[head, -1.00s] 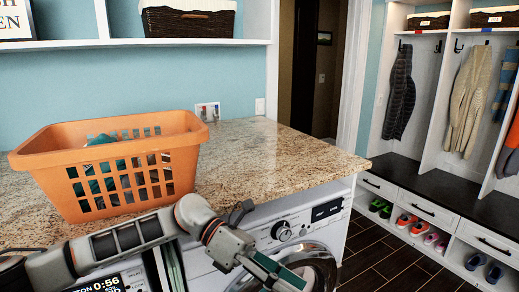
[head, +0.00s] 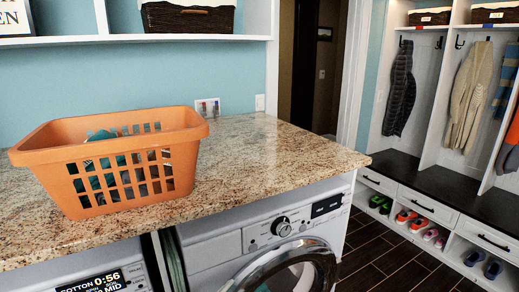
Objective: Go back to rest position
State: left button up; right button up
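Neither of my grippers shows in the head view now, and no part of my arms is visible. An orange laundry basket (head: 110,165) stands upright on the left part of the granite countertop (head: 262,152). Dark and teal cloth (head: 103,136) lies inside it, partly hidden by the basket's slotted wall.
A front-loading washer (head: 283,245) with a round door and another machine with a lit display (head: 103,285) stand under the counter. The counter is clear right of the basket. A bench (head: 440,187) with shoes below and hanging coats stands at the right, past dark floor tiles (head: 385,260).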

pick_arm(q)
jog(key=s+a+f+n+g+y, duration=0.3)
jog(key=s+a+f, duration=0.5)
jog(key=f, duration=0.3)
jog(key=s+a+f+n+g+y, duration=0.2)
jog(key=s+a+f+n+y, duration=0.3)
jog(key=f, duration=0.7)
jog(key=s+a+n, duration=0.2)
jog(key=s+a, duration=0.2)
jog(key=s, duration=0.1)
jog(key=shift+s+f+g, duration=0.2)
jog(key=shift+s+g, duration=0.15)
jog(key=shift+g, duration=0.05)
